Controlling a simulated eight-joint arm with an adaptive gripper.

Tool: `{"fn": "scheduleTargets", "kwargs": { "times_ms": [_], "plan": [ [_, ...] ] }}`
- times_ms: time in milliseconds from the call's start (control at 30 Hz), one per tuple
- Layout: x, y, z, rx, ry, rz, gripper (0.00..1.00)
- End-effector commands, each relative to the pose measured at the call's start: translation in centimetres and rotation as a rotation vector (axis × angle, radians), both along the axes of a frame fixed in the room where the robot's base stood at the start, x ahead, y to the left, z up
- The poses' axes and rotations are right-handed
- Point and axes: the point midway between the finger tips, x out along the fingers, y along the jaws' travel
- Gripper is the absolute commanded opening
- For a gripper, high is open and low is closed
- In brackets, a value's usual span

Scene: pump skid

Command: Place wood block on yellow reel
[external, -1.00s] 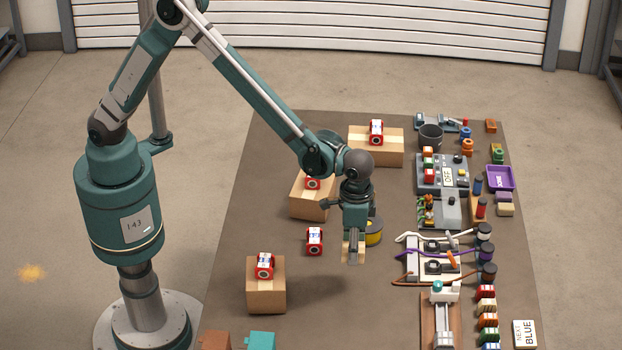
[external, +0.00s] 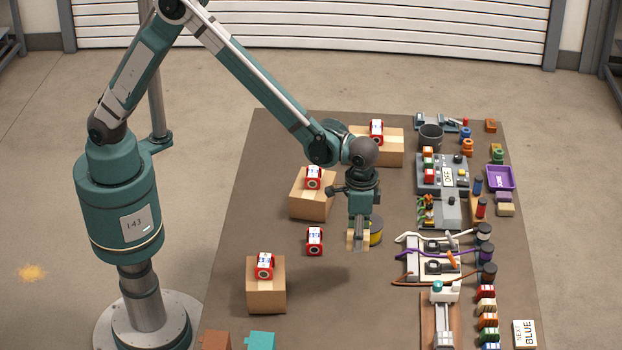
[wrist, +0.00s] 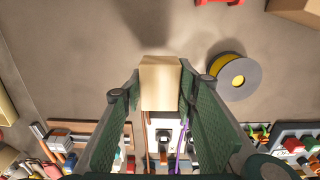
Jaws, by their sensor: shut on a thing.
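My gripper (external: 358,243) is shut on a pale wood block, held above the mat. In the wrist view the wood block (wrist: 160,82) sits between the two fingers. The yellow reel (external: 376,232) stands on the mat just right of and behind my gripper, partly hidden by it. In the wrist view the yellow reel (wrist: 226,73) shows whole, with grey flanges, to the right of the block and apart from it. The reel's top has nothing on it.
Red-and-white pumps sit on wooden boxes, such as the box at front left (external: 266,292); one red pump (external: 315,241) stands on the mat left of my gripper. Cabled units (external: 435,260) and a grey control panel (external: 443,175) line the right side. The front middle mat is clear.

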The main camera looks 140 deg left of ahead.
Motion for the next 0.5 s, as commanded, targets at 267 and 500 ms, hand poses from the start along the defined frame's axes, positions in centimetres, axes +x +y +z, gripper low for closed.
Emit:
{"fn": "scheduleTargets", "kwargs": {
  "times_ms": [267,500],
  "plan": [
    [-4.0,6.4,2.4,-0.001,-0.001,0.004,0.18],
    [-7.5,11.1,4.2,-0.001,-0.001,0.001,0.18]
  ]
}}
